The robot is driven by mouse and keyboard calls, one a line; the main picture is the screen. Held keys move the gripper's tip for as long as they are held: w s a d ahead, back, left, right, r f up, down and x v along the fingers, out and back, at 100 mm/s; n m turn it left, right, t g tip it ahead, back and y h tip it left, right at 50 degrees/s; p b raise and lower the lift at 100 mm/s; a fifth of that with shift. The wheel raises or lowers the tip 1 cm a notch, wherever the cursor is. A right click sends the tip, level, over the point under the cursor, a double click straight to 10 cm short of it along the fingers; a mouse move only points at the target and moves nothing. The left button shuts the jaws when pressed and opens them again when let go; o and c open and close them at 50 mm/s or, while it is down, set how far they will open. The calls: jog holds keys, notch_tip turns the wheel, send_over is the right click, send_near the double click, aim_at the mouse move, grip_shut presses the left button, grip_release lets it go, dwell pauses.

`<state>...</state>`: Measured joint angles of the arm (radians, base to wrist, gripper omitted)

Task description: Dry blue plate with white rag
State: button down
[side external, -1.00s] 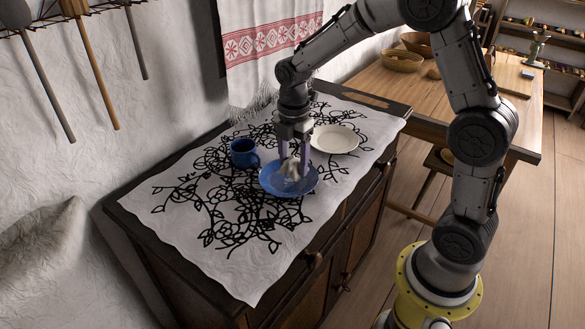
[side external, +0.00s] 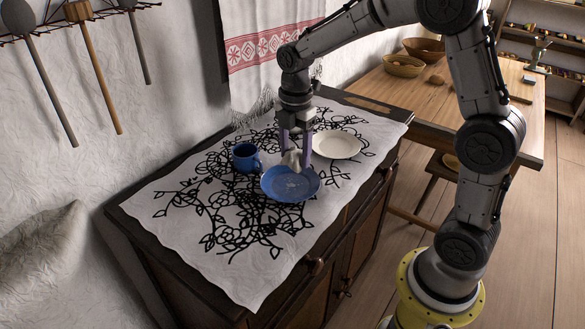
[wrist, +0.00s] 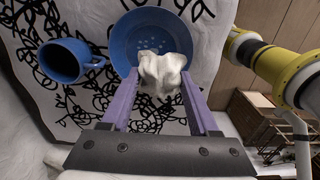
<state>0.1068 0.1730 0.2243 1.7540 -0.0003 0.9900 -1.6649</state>
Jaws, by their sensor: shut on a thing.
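The blue plate (side external: 290,185) lies on the patterned cloth on the cabinet. In the wrist view, the plate (wrist: 140,30) shows light spots on its surface. The white rag (side external: 292,159) is a crumpled bundle between the fingers of my gripper (side external: 297,152). In the wrist view, my gripper (wrist: 160,85) is shut on the rag (wrist: 164,72), which overlaps the plate's near edge and hides part of it. In the side view the rag is at the plate's back rim. I cannot tell whether it touches the plate.
A blue mug (side external: 246,157) stands left of the plate, and also shows in the wrist view (wrist: 66,60). A white plate (side external: 336,145) lies behind to the right. A fringed towel (side external: 262,50) hangs at the wall. Bare patterned cloth (side external: 190,215) lies to the left.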

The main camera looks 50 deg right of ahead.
aim_at(296, 189)
jog(key=shift+f, duration=0.1)
jog(key=shift+s+f, duration=0.1)
jog(key=shift+f, duration=3.2)
jog(key=shift+w+f, duration=0.4)
jog(key=shift+f, duration=0.15)
jog(key=shift+w+d+f, duration=0.1)
jog(key=shift+w+f, duration=0.05)
jog(key=shift+w, duration=0.25)
jog(key=shift+w+d, duration=0.1)
jog(key=shift+w, duration=1)
jog(key=s, duration=0.4)
jog(key=shift+a, duration=0.2)
jog(key=shift+w+r, duration=0.15)
jog(key=shift+r, duration=3.95)
jog(key=shift+d, duration=0.1)
